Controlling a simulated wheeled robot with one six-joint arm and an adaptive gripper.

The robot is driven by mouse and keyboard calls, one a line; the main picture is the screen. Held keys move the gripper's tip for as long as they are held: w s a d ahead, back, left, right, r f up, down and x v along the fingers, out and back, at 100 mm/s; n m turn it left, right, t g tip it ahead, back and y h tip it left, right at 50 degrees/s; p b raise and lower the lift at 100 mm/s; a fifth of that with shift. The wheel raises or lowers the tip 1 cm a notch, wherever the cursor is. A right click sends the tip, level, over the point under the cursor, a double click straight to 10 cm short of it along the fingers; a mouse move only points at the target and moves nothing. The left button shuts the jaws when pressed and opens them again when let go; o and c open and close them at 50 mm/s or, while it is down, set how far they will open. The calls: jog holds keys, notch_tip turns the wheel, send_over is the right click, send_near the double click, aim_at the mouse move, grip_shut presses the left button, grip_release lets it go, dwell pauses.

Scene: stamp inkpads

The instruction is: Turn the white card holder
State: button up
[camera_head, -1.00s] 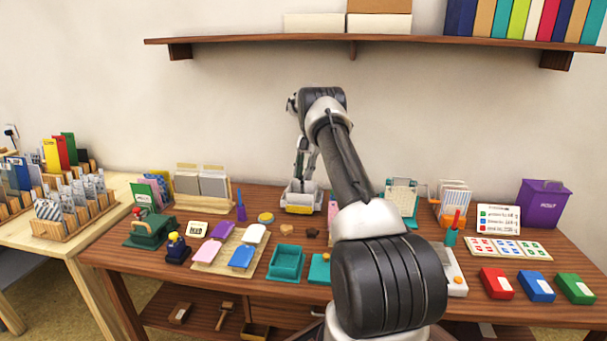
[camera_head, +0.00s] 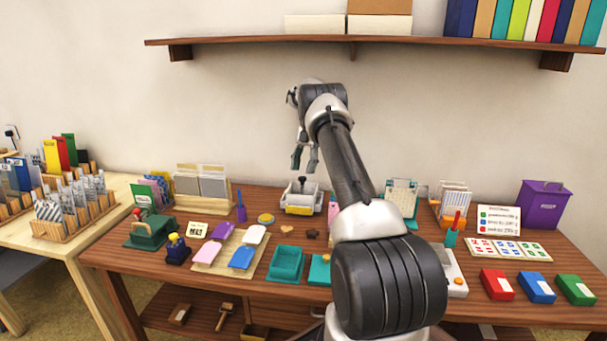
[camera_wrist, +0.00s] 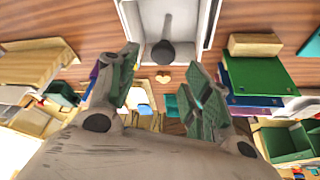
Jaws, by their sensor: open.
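The white card holder (camera_head: 301,205) appears to be the white box with a yellow front label and a dark upright knob, towards the back middle of the table. In the wrist view the white box (camera_wrist: 209,22) is at the top, with the round dark knob (camera_wrist: 163,53) inside its walls. My gripper (camera_head: 305,168) hangs above the box, apart from it. Its fingers are spread and empty, and they also show in the wrist view (camera_wrist: 163,78).
A wooden card rack (camera_head: 188,205) stands left of the box, and a teal-backed stand (camera_head: 401,194) is to its right. Pads on a tray (camera_head: 203,268) and a teal box (camera_head: 286,261) lie in front. A wall shelf (camera_head: 250,41) runs above.

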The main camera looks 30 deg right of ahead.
notch_tip(320, 180, up, 7)
jog(key=shift+f, duration=0.15)
dwell(0.5)
